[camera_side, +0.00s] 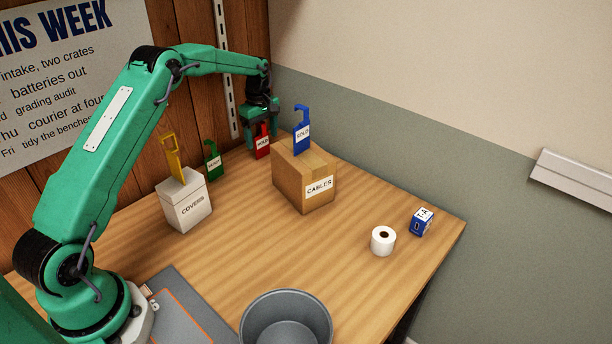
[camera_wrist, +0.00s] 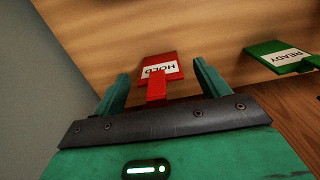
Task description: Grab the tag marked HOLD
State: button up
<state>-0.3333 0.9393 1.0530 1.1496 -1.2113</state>
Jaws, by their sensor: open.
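The red tag (camera_side: 262,148) stands at the back of the wooden table, beside the cardboard box; its white label is small there. In the wrist view the red tag (camera_wrist: 164,60) shows the label HOLD, upside down. My gripper (camera_side: 262,128) is directly above this tag, pointing down, its fingers open. In the wrist view my gripper (camera_wrist: 160,82) has one finger on each side of the tag's narrow upper part, with visible gaps on both sides.
A green READY tag (camera_side: 213,165) stands left of the red one. A yellow tag (camera_side: 173,155) stands at the white COVERS box (camera_side: 188,212). The front right table holds a paper roll (camera_side: 383,245) and a blue-white cube (camera_side: 422,225).

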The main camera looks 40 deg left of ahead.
jog(key=shift+f, duration=0.5)
jog(key=shift+c, duration=0.4)
jog(key=c, duration=1)
